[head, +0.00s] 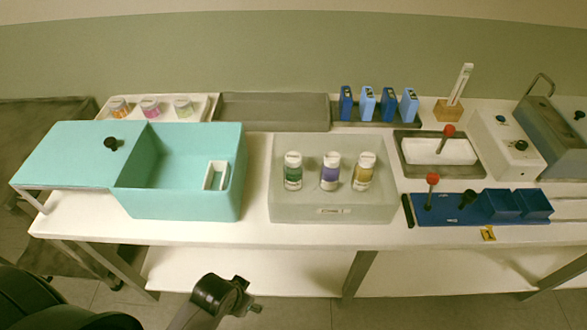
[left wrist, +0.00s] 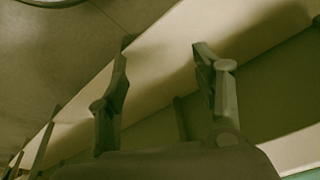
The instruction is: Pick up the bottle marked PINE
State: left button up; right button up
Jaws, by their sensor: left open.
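One bottle has a green band (head: 293,176), one a purple band (head: 330,176), and one a yellow band (head: 363,176). Their lettering is too small to read, so I cannot tell which is marked PINE. My left gripper is open and empty in the left wrist view (left wrist: 161,50), its two fingers spread apart below the table's level. No bottle shows in that view. My right gripper is not in view.
A turquoise box (head: 180,205) with an open compartment stands left of the bottles. A blue rack (head: 450,215) with a red-knobbed lever is to the right. Jars, a grey tray (head: 272,110) and blue packs line the back. A white tabletop strip is clear in front.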

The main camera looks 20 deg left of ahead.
pick_arm(q)
jog(key=w+d+r+m+t+p, duration=0.1)
jog(key=w+r+m+t, duration=0.3)
jog(key=w+r+m, duration=0.6)
jog(key=w+d+r+m+t, duration=0.2)
jog(key=w+r+m+t, duration=0.3)
jog(key=r, duration=0.9)
jog(key=m+h+p, duration=0.3)
jog(key=m+h, duration=0.2)
jog(key=m, duration=1.9)
send_near(287, 162)
jog(key=x, duration=0.6)
jog(key=shift+w+d, duration=0.2)
jog(key=shift+p+x, duration=0.55)
jog(key=shift+x, duration=2.35)
jog(key=shift+s+r+h, duration=0.1)
jog(key=shift+h, duration=0.2)
jog(key=shift+c, duration=0.5)
